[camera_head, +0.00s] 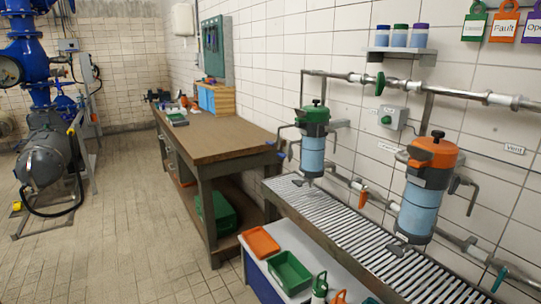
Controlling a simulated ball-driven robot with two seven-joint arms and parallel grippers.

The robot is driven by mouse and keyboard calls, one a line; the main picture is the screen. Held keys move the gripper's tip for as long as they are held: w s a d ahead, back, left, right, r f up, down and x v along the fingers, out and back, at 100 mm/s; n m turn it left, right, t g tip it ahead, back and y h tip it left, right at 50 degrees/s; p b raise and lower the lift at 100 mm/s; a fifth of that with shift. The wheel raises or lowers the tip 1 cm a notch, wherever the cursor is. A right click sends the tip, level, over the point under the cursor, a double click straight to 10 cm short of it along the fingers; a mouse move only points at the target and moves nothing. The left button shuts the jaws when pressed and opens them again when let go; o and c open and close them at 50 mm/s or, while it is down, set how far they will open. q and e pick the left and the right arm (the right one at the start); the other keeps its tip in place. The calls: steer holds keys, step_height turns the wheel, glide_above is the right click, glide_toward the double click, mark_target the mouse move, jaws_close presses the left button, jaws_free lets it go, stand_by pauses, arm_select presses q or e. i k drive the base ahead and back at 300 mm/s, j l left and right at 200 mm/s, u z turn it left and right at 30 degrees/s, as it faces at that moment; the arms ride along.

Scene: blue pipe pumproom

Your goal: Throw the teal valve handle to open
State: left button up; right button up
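A teal valve handle (498,279) shows near the lower right corner, on the lower pipe line along the tiled wall. It is small and slants downward, close to the bottom edge of the view. An orange valve handle (362,199) sits further left on the same lower pipe (342,179), between the two filter housings. Neither my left gripper nor my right gripper shows in the head view.
A slatted metal drain bench (335,231) runs below the green-topped housing (313,140) and orange-topped housing (427,190). A low bench holds an orange tray (261,242) and a green tray (289,272). A wooden workbench (215,139) stands behind. Tiled floor (125,210) at left is clear.

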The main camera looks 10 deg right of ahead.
mark_target(502, 274)
steer(key=z, duration=0.45)
steer(key=l+z, duration=0.1)
steer(key=z, duration=0.35)
steer(key=i+z, duration=0.1)
steer(key=z, duration=0.35)
steer(key=l+z, duration=0.1)
steer(key=z, duration=0.35)
steer(key=j, duration=0.15)
